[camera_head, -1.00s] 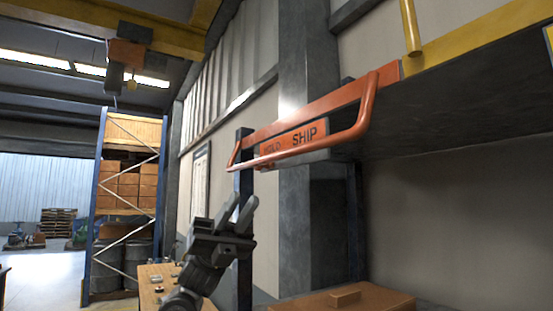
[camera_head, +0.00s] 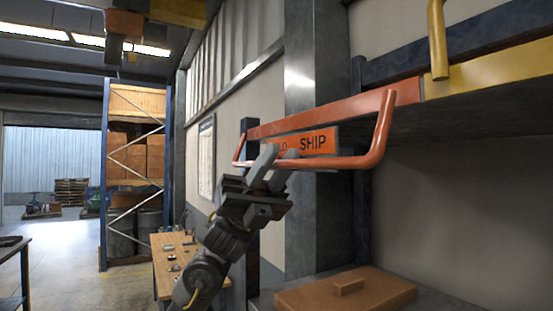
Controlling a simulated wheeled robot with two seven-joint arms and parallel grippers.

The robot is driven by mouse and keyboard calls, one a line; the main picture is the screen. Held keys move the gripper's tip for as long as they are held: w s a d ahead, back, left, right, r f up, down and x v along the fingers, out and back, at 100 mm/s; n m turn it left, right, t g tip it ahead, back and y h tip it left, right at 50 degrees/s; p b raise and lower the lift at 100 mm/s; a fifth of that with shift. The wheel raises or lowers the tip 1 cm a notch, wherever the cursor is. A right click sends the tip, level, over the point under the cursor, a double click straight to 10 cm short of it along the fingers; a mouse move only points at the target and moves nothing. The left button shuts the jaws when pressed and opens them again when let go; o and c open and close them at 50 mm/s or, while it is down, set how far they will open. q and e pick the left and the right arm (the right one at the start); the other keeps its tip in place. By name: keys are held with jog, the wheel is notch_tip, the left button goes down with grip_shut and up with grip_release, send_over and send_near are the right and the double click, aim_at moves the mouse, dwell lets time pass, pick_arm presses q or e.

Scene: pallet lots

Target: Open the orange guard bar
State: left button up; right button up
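The orange guard bar (camera_head: 340,161) runs across the front of the upper shelf, with its tube bent back at both ends. Behind it is an orange sign plate (camera_head: 318,141) that reads "SHIP", its left part covered by my gripper. My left gripper (camera_head: 272,167) is raised at the left half of the bar, its two fingers apart and pointing up. The fingers overlap the bar in the picture; I cannot tell whether they touch it. My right gripper is not in view.
A yellow bar (camera_head: 438,45) stands on the shelf to the right. Below is a brown box lid (camera_head: 345,290) on a grey surface. A wooden workbench (camera_head: 165,270) stands at lower left, a tall rack (camera_head: 105,180) behind it. Open floor lies at far left.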

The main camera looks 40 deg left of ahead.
pick_arm(q)
jog(key=shift+c, duration=0.4)
grip_shut()
jog(key=n+t+y, duration=0.1)
jog(key=n+t, duration=0.2)
jog(key=s+r+n+t, duration=0.1)
jog(key=n+t, duration=0.2)
jog(key=n, duration=0.1)
jog(key=s+r+n+t+y, duration=0.1)
jog(key=n+t, duration=0.2)
jog(key=n, duration=0.1)
jog(key=shift+s+a+y, duration=0.25)
jog(key=shift+a+y, duration=0.05)
jog(key=shift+a, duration=0.1)
